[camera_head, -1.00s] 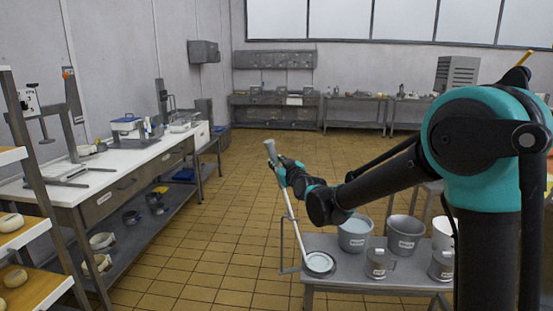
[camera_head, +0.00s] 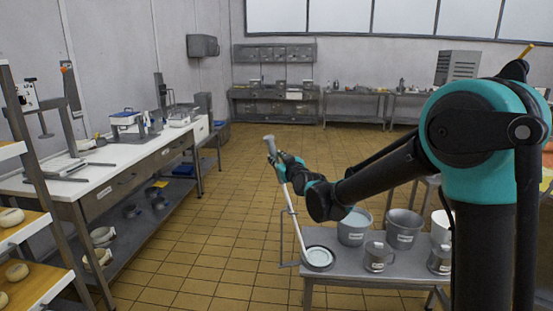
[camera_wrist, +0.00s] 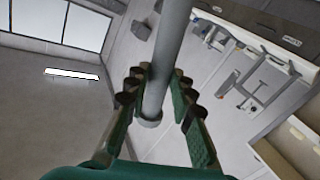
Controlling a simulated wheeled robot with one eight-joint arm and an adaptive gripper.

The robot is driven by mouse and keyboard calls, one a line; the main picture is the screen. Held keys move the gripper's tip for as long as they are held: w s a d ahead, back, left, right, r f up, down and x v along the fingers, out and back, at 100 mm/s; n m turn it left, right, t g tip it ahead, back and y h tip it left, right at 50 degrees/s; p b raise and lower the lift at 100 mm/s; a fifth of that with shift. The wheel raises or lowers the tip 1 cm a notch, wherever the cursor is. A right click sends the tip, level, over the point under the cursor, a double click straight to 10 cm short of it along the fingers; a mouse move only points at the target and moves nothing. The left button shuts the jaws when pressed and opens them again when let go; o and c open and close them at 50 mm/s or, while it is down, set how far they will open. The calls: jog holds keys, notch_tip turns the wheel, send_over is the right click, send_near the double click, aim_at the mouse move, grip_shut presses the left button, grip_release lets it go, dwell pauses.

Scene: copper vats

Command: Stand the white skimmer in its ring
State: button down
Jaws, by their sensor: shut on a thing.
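The white skimmer (camera_head: 291,209) is a long pale rod with a grey upper end. My gripper (camera_head: 277,162) is shut around the grey upper part; in the wrist view the grey handle (camera_wrist: 167,60) runs between both fingers. A thin wire holder (camera_head: 281,244) stands at the table's left edge, close beside the rod; I cannot make out its ring clearly.
The metal table (camera_head: 345,283) also bears a pail (camera_head: 354,229), a grey bucket (camera_head: 403,230), a white container (camera_head: 441,228) and two metal jugs (camera_head: 375,258). A long white-topped bench (camera_head: 110,160) stands left. The tiled floor between is clear.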

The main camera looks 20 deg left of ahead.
jog(key=c, duration=1.2)
grip_release()
jog(key=v, duration=1.2)
jog(key=s+d+f+m+g+h, duration=0.1)
jog(key=d+f+m+h, duration=0.1)
jog(key=d+f, duration=0.45)
jog(key=s+d+f+m+g+h, duration=0.1)
jog(key=d+f+h, duration=0.2)
jog(key=d, duration=0.7)
jog(key=s+d+f+m+g+h, duration=0.1)
jog(key=d+f+m+h, duration=0.1)
jog(key=d+f, duration=0.45)
jog(key=s+d+f+m+g+h, duration=0.1)
jog(key=s+d+f+m+g, duration=0.1)
jog(key=s+d, duration=0.3)
jog(key=s+d+f+m+g+h, duration=0.2)
jog(key=s+d+f, duration=0.3)
jog(key=d, duration=0.4)
jog(key=s+d+f+m+g+h, duration=0.2)
jog(key=s+d+f, duration=0.2)
jog(key=s+d, duration=0.3)
jog(key=shift+s+m, duration=0.15)
jog(key=shift+m, duration=0.25)
